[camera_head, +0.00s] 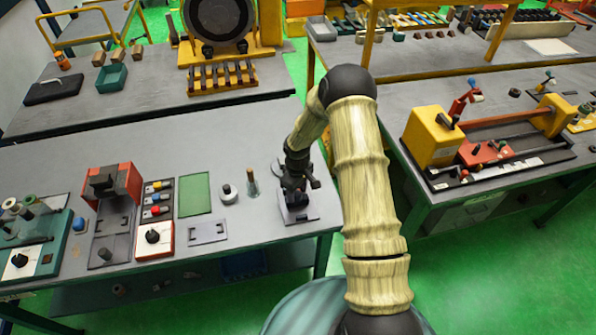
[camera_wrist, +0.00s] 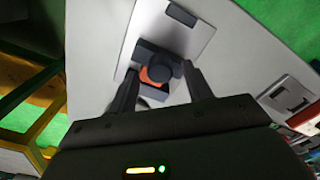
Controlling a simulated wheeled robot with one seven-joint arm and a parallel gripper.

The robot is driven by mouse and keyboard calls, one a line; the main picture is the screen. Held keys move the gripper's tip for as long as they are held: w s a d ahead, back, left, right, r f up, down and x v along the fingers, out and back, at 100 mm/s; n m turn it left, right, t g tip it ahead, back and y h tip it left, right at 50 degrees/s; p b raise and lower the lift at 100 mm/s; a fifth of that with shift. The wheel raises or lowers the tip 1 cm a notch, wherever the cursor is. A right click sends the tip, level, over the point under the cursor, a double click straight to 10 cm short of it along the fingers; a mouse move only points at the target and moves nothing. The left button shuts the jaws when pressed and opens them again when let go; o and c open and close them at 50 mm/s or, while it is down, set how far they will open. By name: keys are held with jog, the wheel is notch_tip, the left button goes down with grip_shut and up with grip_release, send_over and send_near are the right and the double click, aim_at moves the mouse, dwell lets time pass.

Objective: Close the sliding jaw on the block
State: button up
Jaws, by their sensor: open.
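A light grey plate (camera_wrist: 187,42) carries a small clamp at the right end of the grey bench; the plate also shows in the head view (camera_head: 306,214). In the wrist view an orange block (camera_wrist: 153,75) sits among dark clamp parts, with a round dark knob (camera_wrist: 167,67) partly over it. I cannot tell which dark part is the sliding jaw. My gripper (camera_wrist: 160,84) is open, with one finger on each side of the knob and block. Whether the fingers touch anything is unclear. In the head view my gripper (camera_head: 296,183) is over the clamp and hides much of it.
A white round-based piece (camera_head: 228,193) and a thin upright tool (camera_head: 252,183) stand just left of my gripper. Further left are a green mat (camera_head: 195,194) and a red press (camera_head: 112,188). Another bench with a yellow and red machine (camera_head: 430,137) stands to the right.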

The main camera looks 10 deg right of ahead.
aim_at(297, 193)
notch_tip(297, 193, up, 16)
jog(key=b, duration=0.4)
jog(key=shift+r, duration=0.25)
jog(key=s+r+m+t, duration=0.1)
jog(key=s+r+m, duration=0.1)
jog(key=s, duration=0.8)
jog(key=s+r+m+t, duration=0.1)
jog(key=s+r+m, duration=0.2)
jog(key=s, duration=0.8)
jog(key=m, duration=0.2)
jog(key=shift+s+d+r+m+t, duration=0.2)
jog(key=shift+d+r+m+t, duration=0.05)
jog(key=shift+d+m+t, duration=0.1)
dwell(0.6)
